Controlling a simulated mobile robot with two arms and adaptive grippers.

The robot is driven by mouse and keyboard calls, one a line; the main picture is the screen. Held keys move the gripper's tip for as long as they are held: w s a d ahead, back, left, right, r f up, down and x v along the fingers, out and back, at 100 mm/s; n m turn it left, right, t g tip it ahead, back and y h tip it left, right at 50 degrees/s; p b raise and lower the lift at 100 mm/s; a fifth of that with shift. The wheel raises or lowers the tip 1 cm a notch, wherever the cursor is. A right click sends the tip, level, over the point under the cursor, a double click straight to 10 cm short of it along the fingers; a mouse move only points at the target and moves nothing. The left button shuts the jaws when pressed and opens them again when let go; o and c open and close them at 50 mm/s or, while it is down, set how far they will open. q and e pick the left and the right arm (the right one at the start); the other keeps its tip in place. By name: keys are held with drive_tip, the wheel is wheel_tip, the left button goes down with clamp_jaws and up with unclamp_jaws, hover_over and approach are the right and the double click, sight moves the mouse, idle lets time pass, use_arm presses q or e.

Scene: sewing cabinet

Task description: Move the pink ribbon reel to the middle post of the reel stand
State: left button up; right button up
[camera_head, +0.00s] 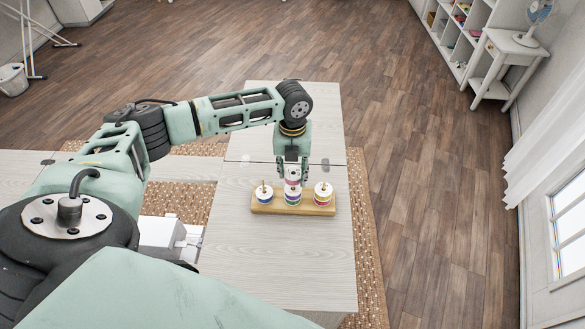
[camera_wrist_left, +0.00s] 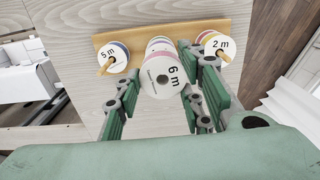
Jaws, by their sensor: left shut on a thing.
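The wooden reel stand (camera_head: 322,209) lies on the table with reels at its left, middle and right places. My left gripper (camera_head: 292,174) points down over the middle place, shut on a white-faced reel with a pinkish band, which I take as the pink ribbon reel (camera_head: 292,184). In the left wrist view this reel (camera_wrist_left: 165,76) reads "6 m" and sits between the fingers. Other reels (camera_head: 292,199) show directly beneath it at the middle place. The middle post is hidden. I cannot tell whether the held reel touches those below.
The left reel (camera_wrist_left: 113,58) reads "5 m" and the right reel (camera_wrist_left: 218,44) reads "2 m", each with a post tip showing, close beside my fingers. A white sewing machine (camera_head: 165,234) stands left of the stand. The tabletop (camera_head: 290,262) in front is clear.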

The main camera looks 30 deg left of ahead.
use_arm(q)
drive_tip(key=shift+f, duration=0.1)
drive_tip(key=shift+f+b, duration=0.4)
drive_tip(key=shift+f, duration=1)
drive_tip(key=o, duration=1.1)
drive_tip(key=shift+r, duration=0.2)
wheel_tip(320, 180, up, 12)
drive_tip(key=shift+f, duration=0.2)
drive_tip(key=shift+f, duration=0.1)
